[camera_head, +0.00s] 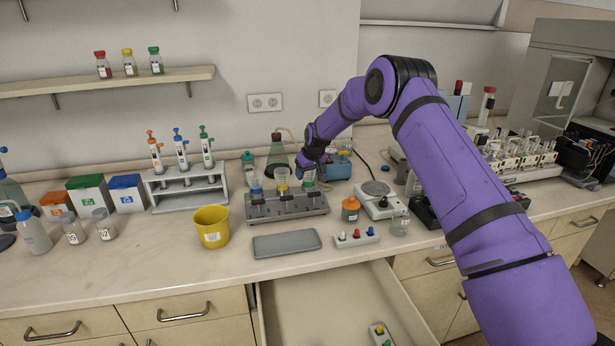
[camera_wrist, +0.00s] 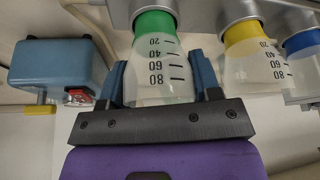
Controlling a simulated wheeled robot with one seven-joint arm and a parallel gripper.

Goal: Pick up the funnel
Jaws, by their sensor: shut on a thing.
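My gripper (camera_head: 307,166) is over the right end of a grey metal rack (camera_head: 287,213) on the bench. In the wrist view, the two blue fingers of my gripper (camera_wrist: 160,78) stand on either side of a clear graduated funnel (camera_wrist: 150,62) with a green collar, shut on it. The collared end of this funnel meets the metal rack (camera_wrist: 192,12); I cannot tell whether it is lifted. A yellow-collared funnel (camera_wrist: 252,55) and a blue-collared funnel (camera_wrist: 303,50) stand beside it. In the head view, my gripper partly hides the green-collared funnel (camera_head: 309,183).
A dark flask (camera_head: 277,158) and a blue device (camera_head: 338,166) stand behind the rack. A balance (camera_head: 378,198) and orange bottle (camera_head: 350,208) are to its right. A grey tray (camera_head: 287,243) lies in front, a yellow bucket (camera_head: 211,228) is left, and a drawer (camera_head: 330,305) is open below.

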